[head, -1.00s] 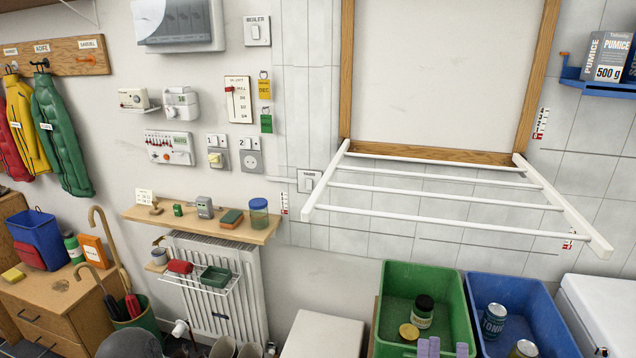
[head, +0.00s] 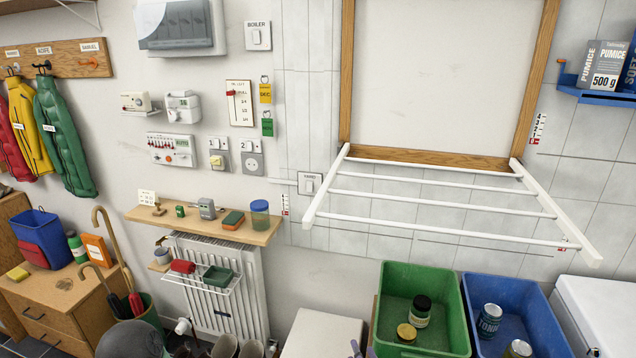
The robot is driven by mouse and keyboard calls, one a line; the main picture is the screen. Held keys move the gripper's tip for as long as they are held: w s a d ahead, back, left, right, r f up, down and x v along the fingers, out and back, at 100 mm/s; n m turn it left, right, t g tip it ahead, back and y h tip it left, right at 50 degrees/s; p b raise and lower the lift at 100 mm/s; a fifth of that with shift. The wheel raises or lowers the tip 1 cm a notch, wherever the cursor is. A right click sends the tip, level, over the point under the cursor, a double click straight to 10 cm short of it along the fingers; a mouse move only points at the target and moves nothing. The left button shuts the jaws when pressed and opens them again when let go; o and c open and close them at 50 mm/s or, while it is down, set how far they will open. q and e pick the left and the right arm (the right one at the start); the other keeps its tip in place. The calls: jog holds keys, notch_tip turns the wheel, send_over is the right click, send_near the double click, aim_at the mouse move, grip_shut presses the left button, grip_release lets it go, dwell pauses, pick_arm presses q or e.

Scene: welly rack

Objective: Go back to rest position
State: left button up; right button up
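Two small greyish tips show at the bottom edge of the head view, just left of the green crate (head: 447,315). They look like the fingertips of my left gripper (head: 362,350), but the rest of it is cut off by the frame. I cannot tell whether it is open or shut, or whether it holds anything. My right gripper is not in view. The green crate holds a dark-lidded jar (head: 420,311) and a yellowish round lid or tin (head: 406,333).
A blue crate (head: 538,322) with tins stands beside the green crate. A white drying rack (head: 440,232) juts from the wall above them. A wooden shelf (head: 165,222) with small items sits over a radiator (head: 250,290). A white surface (head: 320,335) lies left of the crates.

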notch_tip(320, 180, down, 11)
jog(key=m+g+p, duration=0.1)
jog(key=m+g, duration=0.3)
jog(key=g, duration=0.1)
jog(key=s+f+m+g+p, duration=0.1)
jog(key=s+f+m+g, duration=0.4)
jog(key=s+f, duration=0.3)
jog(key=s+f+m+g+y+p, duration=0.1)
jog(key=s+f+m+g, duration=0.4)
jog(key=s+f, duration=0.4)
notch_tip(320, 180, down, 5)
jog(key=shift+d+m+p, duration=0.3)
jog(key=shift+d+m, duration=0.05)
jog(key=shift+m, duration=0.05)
